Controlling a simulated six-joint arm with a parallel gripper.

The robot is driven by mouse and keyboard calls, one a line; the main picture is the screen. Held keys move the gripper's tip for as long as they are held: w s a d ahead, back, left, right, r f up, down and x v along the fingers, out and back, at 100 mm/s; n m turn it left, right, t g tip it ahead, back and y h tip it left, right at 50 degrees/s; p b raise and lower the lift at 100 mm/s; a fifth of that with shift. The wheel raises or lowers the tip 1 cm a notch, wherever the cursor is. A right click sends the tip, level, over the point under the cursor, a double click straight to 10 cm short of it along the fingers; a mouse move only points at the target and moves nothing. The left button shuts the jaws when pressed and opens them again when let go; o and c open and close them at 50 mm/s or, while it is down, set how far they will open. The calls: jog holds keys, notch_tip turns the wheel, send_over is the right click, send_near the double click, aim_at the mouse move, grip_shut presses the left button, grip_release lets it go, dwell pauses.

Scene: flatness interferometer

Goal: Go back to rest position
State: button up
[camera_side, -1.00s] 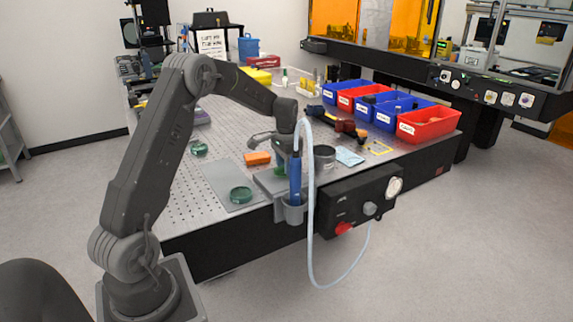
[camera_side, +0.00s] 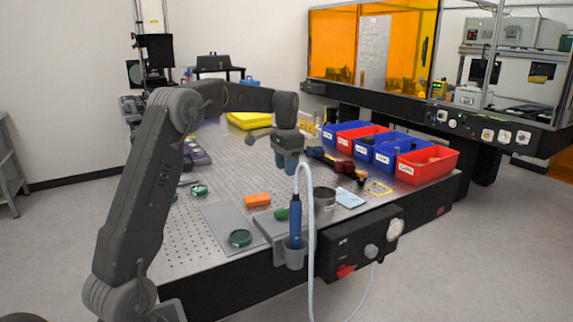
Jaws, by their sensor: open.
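My gripper (camera_side: 287,165) hangs above the perforated table (camera_side: 228,183), pointing down with blue fingers. It is open, and nothing shows between the fingers. It is clear of the orange block (camera_side: 257,200) and the blue pen-like tool (camera_side: 296,220), which stands in a grey holder (camera_side: 294,256) at the table's front edge. A pale hose (camera_side: 310,240) loops from the tool's top toward the black control box (camera_side: 350,243).
Blue and red bins (camera_side: 428,164) line the table's right side. A green-rimmed round part (camera_side: 240,238) lies on a grey plate (camera_side: 215,218). A dark cup (camera_side: 324,201) and a light blue cloth (camera_side: 350,197) sit near the front edge.

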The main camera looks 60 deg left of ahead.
jog(key=shift+r, duration=0.15)
dwell(0.3)
jog(key=s+d+r+t, duration=0.1)
jog(key=s+d+r, duration=0.25)
jog(key=d, duration=0.45)
jog(key=s+d+r+t, duration=0.1)
jog(key=s+d+r, duration=0.25)
jog(key=d, duration=0.45)
jog(key=s+d+f+t, duration=0.1)
jog(key=s+d+f, duration=0.1)
jog(key=s+d, duration=0.3)
jog(key=s+d+f+t, duration=0.2)
jog(key=s+d, duration=0.4)
jog(key=s, duration=0.6)
jog(key=shift+s+d+f+t, duration=0.2)
jog(key=shift+f+t, duration=0.1)
jog(key=shift+f, duration=0.35)
